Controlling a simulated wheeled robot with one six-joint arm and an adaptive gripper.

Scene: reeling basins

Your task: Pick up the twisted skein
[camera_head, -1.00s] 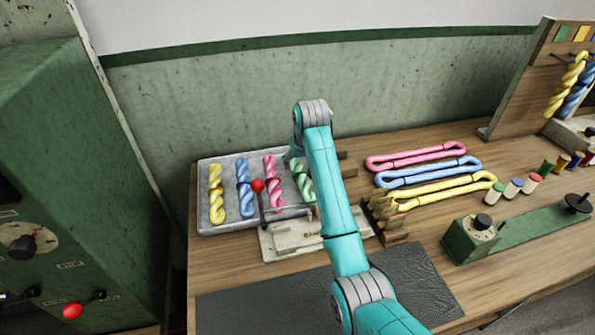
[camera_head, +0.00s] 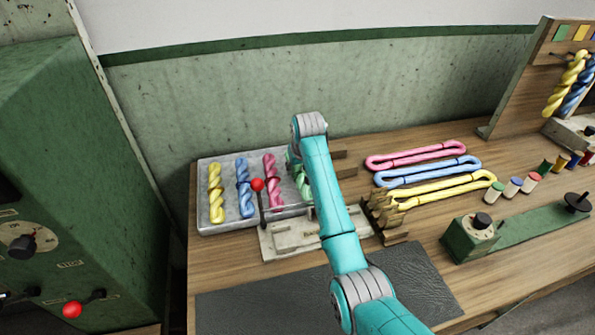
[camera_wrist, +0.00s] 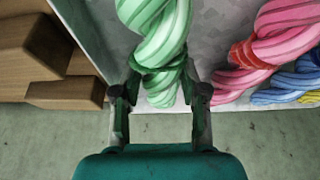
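A green twisted skein (camera_wrist: 160,45) fills the upper middle of the wrist view and lies in the grey tray (camera_wrist: 125,35). My gripper (camera_wrist: 160,82) has its two fingers apart, one on each side of the skein's near end. I cannot tell whether either finger touches it. In the head view the green skein (camera_head: 305,188) is mostly hidden behind my arm. Pink (camera_head: 271,178), blue (camera_head: 244,188) and yellow (camera_head: 216,194) twisted skeins lie to its left in the same tray.
A lever with a red knob (camera_head: 257,185) stands in front of the tray. Wooden blocks (camera_wrist: 45,60) lie close beside the tray. Untwisted pink, blue and yellow loops (camera_head: 415,155) lie right of my arm. A dark mat (camera_head: 270,305) covers the front.

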